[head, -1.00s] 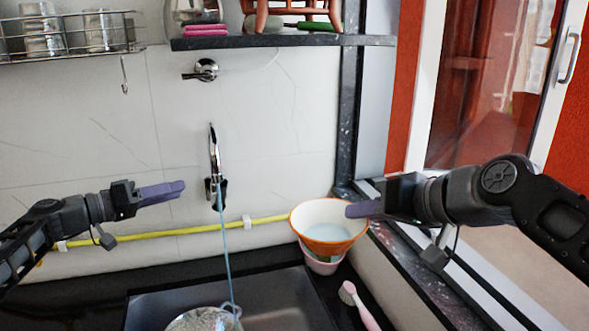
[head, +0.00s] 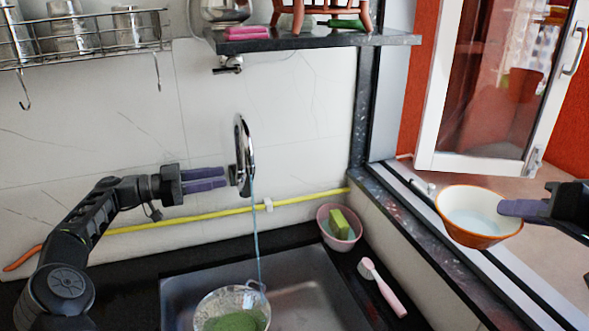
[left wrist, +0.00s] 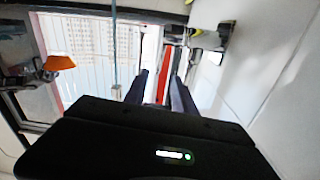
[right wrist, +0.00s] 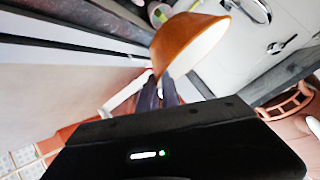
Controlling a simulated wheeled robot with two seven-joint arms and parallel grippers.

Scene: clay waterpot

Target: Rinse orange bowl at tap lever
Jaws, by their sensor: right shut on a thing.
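The orange bowl (head: 468,238), white inside with pale bluish contents, is held up at the right, by the window sill. My right gripper (head: 512,208) is shut on its rim. In the right wrist view the bowl (right wrist: 175,45) is beyond the fingers. The chrome tap (head: 245,150) on the wall runs a thin blue stream into the sink. My left gripper (head: 222,178) has its fingers apart and empty, just left of the tap; I cannot tell whether it touches. A second chrome fitting with a lever (head: 228,66) is on the wall under the shelf.
The sink (head: 310,285) holds a clear bowl (head: 205,308) with green contents. A pink bowl with a sponge (head: 345,243) and a pink brush (head: 385,290) are on the counter right of it. A wire rack (head: 90,45) and dark shelf (head: 310,42) are above.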

